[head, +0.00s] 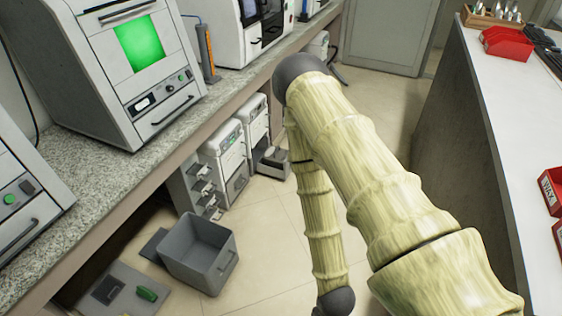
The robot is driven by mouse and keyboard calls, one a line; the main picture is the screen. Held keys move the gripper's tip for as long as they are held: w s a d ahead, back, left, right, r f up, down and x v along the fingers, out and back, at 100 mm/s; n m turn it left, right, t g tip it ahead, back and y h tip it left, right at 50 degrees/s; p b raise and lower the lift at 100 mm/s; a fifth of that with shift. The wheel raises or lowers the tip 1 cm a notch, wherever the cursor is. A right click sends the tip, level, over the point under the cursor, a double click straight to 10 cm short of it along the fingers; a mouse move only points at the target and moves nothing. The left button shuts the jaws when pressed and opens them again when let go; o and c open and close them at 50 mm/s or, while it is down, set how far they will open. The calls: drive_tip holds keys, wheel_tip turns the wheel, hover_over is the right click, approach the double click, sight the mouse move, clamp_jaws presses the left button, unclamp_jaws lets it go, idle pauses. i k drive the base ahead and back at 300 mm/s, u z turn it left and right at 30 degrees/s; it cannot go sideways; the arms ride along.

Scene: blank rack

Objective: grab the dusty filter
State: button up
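I cannot pick out a dusty filter for certain in the head view. A small grey open box or drawer (272,162) stands out from the white units under the left counter, with a darker grey piece (276,156) in it that is too small to identify. My arm crosses the right middle of the view, bends at a dark joint at the top, and comes down to another dark joint at the bottom edge. My gripper is out of view below that edge, so its state and anything in it are hidden.
A granite counter (75,200) with machines, one with a green window (140,45), runs along the left. Below it are white units (225,150), a grey bin (200,255) and a green-handled panel (147,293). A white-topped counter (520,110) bounds the right. Tiled floor (275,220) lies between.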

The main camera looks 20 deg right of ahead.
sight(275, 157)
drive_tip(key=z, duration=1.05)
drive_tip(key=i, duration=2.25)
drive_tip(key=z, duration=0.6)
drive_tip(key=i, duration=1.25)
drive_tip(key=u, duration=2.5)
